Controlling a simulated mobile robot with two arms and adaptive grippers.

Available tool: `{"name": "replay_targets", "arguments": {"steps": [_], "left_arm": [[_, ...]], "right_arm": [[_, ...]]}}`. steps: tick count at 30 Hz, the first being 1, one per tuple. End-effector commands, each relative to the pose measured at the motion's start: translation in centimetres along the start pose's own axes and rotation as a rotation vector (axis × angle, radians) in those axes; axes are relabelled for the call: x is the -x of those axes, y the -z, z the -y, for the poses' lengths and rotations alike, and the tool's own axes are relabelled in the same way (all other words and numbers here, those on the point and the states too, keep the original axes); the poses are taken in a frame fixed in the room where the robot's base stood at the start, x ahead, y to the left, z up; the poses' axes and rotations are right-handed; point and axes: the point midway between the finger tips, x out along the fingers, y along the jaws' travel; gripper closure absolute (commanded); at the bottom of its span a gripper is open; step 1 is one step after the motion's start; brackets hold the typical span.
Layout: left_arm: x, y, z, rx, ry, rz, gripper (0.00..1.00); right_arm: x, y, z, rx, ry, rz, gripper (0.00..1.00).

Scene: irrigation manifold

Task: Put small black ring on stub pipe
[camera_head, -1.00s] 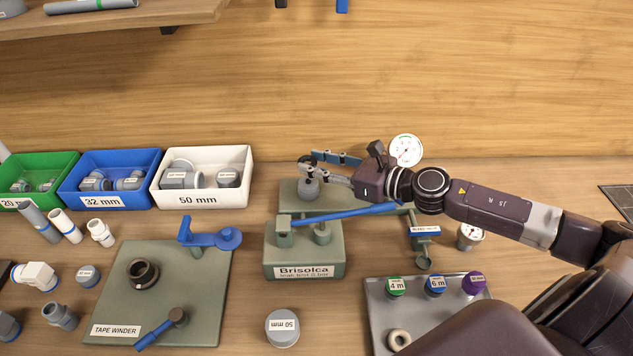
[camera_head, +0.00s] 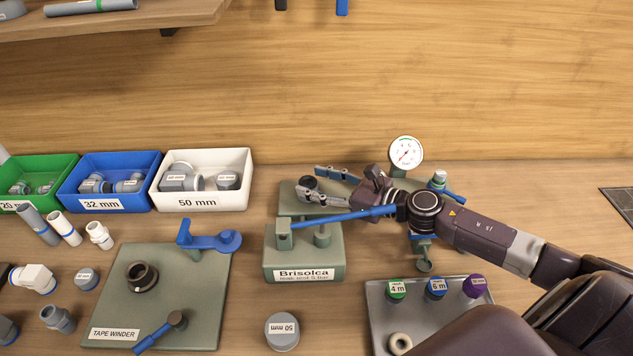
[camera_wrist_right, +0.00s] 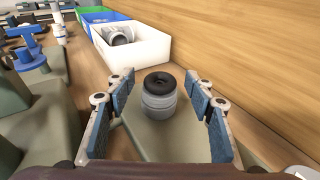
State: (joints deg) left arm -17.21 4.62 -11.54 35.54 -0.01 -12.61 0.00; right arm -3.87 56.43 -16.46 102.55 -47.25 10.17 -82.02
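The small black ring (camera_wrist_right: 159,82) lies on top of the grey stub pipe (camera_wrist_right: 159,108) in the right wrist view, roughly centred and about level. The stub pipe stands upright on a grey-green base plate (camera_wrist_right: 150,150). In the head view the ring (camera_head: 308,182) shows as a dark spot at my right fingertips, and the fingers mostly hide the stub. My right gripper (camera_head: 311,183) is open, with one finger on each side of ring and stub. The wrist view shows gaps between its finger pads and the ring. My left gripper is not in view.
A blue lever (camera_head: 345,215) on the Brisolca block (camera_head: 303,266) runs close beside my right gripper. A pressure gauge (camera_head: 405,153) stands behind my right wrist. A white 50 mm bin (camera_head: 203,200) is to the left. A grey tray (camera_head: 378,318) with coloured caps is in front.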

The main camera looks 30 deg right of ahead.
Motion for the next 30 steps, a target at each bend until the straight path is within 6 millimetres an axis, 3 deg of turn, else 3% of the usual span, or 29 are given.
{"name": "replay_targets", "arguments": {"steps": [11, 30], "left_arm": [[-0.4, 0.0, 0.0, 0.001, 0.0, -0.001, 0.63], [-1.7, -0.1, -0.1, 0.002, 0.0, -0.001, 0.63]], "right_arm": [[0.9, 0.2, 0.0, -0.001, 0.001, -0.001, 0.51], [8.6, 0.1, -0.1, -0.003, 0.0, -0.001, 0.51]]}}
